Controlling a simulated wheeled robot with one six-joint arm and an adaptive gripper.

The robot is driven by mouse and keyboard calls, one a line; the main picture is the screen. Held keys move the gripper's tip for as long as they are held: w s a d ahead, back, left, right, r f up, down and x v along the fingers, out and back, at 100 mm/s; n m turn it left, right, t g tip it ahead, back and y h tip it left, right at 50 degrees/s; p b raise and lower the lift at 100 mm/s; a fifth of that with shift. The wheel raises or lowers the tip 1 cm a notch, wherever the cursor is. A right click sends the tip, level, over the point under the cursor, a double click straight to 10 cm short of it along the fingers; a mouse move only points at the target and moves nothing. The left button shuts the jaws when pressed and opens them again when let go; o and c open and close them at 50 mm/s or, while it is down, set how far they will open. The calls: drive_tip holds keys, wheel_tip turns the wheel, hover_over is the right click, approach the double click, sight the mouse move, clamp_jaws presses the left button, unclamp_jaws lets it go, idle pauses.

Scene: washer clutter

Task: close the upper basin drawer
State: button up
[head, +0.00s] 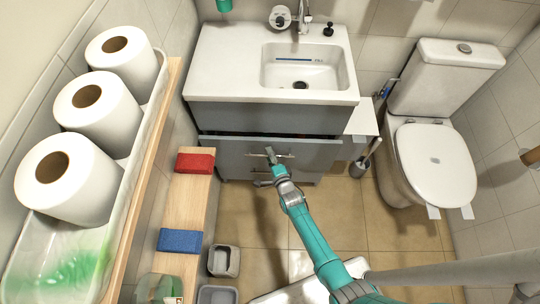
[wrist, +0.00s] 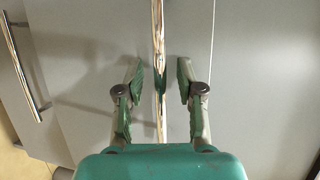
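The upper basin drawer (head: 225,149) is a grey front under the white basin (head: 230,60). It stands out from the cabinet, with a dark gap along its top edge. Its metal bar handle (wrist: 158,35) runs between my fingers in the wrist view. My gripper (head: 271,154) is at this handle in the head view. In the wrist view my gripper (wrist: 161,78) is open, one finger on each side of the bar, with a gap on both sides. Whether the fingertips touch the drawer front cannot be told.
A second handle (wrist: 22,65) shows at the left of the wrist view, on a neighbouring front. A toilet (head: 435,160) stands at the right. A wooden bench (head: 190,215) with a red block (head: 195,163) and a blue block (head: 180,240) is at the left. Small grey bins (head: 224,261) are on the floor.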

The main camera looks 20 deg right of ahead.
clamp_jaws()
drive_tip(key=shift+w+d, duration=0.3)
drive_tip(key=shift+w, duration=0.35)
drive_tip(key=shift+w+d, duration=0.25)
drive_tip(key=shift+w, duration=0.4)
drive_tip(key=shift+w+d, duration=0.3)
drive_tip(key=shift+w, duration=0.35)
unclamp_jaws()
drive_tip(key=shift+w, duration=0.1)
